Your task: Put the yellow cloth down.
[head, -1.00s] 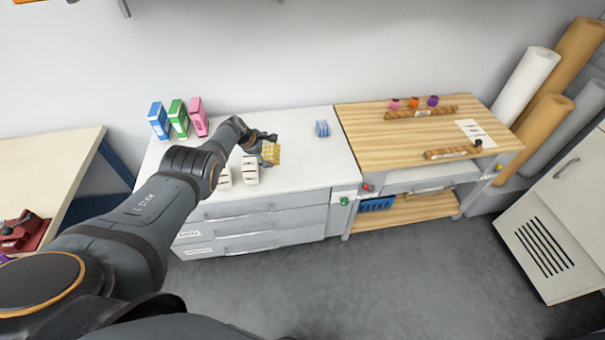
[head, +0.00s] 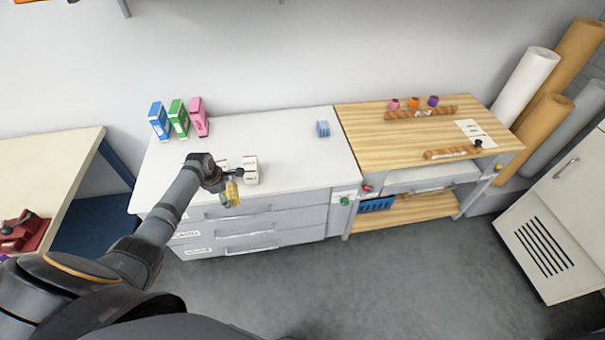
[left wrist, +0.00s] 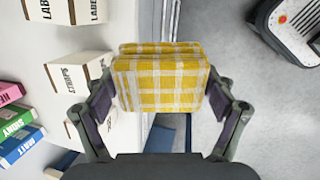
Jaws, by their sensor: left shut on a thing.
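The yellow cloth (left wrist: 160,80) is a folded yellow-and-white checked pad, held between the two fingers of my left gripper (left wrist: 165,100) in the left wrist view. In the head view my left gripper (head: 232,178) is shut on the cloth (head: 232,191), near the front edge of the white drawer cabinet (head: 290,155). The cloth appears at or just past that edge, above the drawer fronts. My right gripper is not in view.
White label boxes (head: 250,170) stand beside the gripper. Blue, green and pink boxes (head: 179,118) stand at the back left. A blue-striped cloth (head: 323,129) lies at the back right. A wooden-topped bench (head: 375,135) adjoins on the right.

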